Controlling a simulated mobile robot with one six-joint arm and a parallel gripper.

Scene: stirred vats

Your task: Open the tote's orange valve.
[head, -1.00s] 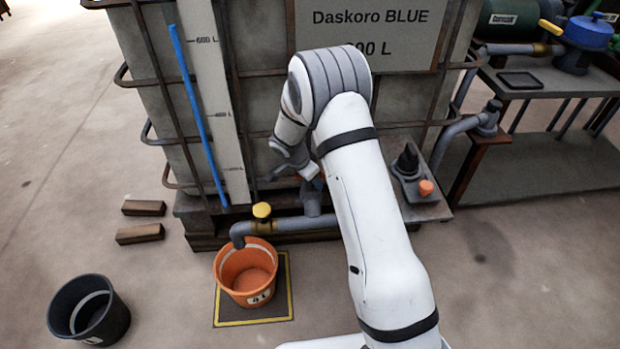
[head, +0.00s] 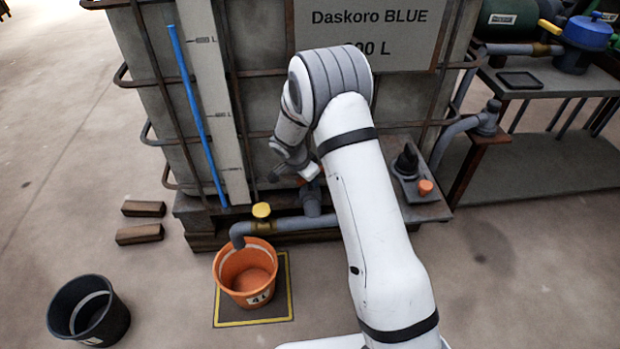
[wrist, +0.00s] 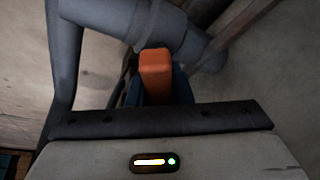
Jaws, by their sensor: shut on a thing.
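The tote (head: 265,110) is a grey caged tank behind my arm, with a grey outlet pipe (head: 290,225) low on its front. In the wrist view, the orange valve handle (wrist: 156,72) stands up in front of a grey pipe. My gripper (wrist: 155,92) is shut on the handle, with its dark blue fingers on either side. In the head view, my arm and wrist hide most of the valve and the fingers.
An orange bucket (head: 228,270) stands under the pipe's spout on a yellow-edged mat (head: 270,316). A yellow-topped valve (head: 261,211) sits on the pipe. A black bucket (head: 62,310) and two wooden blocks (head: 140,234) are at left. A bench (head: 560,75) stands at right.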

